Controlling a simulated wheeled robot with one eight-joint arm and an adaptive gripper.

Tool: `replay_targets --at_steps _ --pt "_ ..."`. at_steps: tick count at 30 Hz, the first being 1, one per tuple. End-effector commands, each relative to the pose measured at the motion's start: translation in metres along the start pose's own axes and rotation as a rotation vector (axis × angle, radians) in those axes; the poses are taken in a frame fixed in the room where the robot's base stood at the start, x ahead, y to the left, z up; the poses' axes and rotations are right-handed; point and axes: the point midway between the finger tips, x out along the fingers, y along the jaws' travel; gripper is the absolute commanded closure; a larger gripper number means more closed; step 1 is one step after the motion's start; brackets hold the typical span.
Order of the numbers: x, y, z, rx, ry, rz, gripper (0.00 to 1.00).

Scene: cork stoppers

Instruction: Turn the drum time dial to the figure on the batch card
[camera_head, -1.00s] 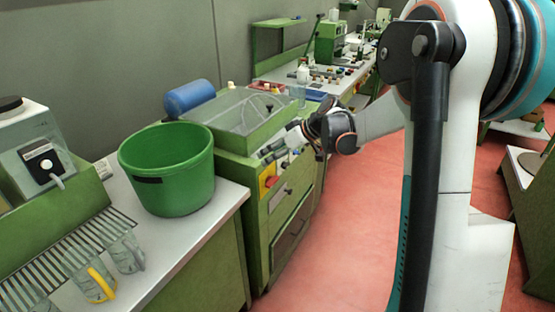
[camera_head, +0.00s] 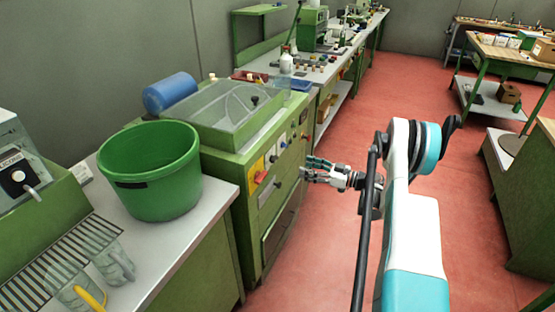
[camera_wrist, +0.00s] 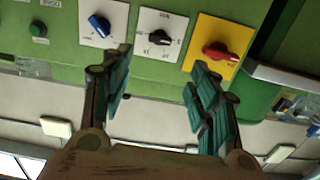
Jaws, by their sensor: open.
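My gripper (camera_head: 307,166) is open and empty in front of the control face of the green drum cabinet (camera_head: 262,215). In the wrist view my gripper (camera_wrist: 160,60) has its two fingers spread below a black knob (camera_wrist: 160,38) on a white plate with scale marks. This knob appears to be the time dial; it lies between the fingers in the picture, with no contact visible. The exact setting is too small to read. A blue knob (camera_wrist: 100,25) is to its left, a red knob on a yellow plate (camera_wrist: 215,52) to its right. I cannot make out a batch card.
A green button (camera_wrist: 39,29) is at the panel's left in the wrist view. A green tub (camera_head: 155,185) and clear jugs (camera_head: 115,265) stand on the near bench. A long bench (camera_head: 335,65) with small items lies beyond. The red floor (camera_head: 340,215) right of the cabinet is clear.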

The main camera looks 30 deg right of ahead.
Motion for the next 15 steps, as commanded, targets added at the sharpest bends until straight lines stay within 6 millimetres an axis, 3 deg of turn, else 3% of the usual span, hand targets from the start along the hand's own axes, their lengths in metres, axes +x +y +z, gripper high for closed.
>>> replay_targets --at_steps 3,7,15 --pt "-0.004 0.000 0.005 -0.010 0.018 0.003 0.45" --pt "0.007 0.000 0.006 -0.011 0.019 0.002 0.45" --pt "0.056 -0.001 0.006 -0.010 0.018 0.000 0.45"
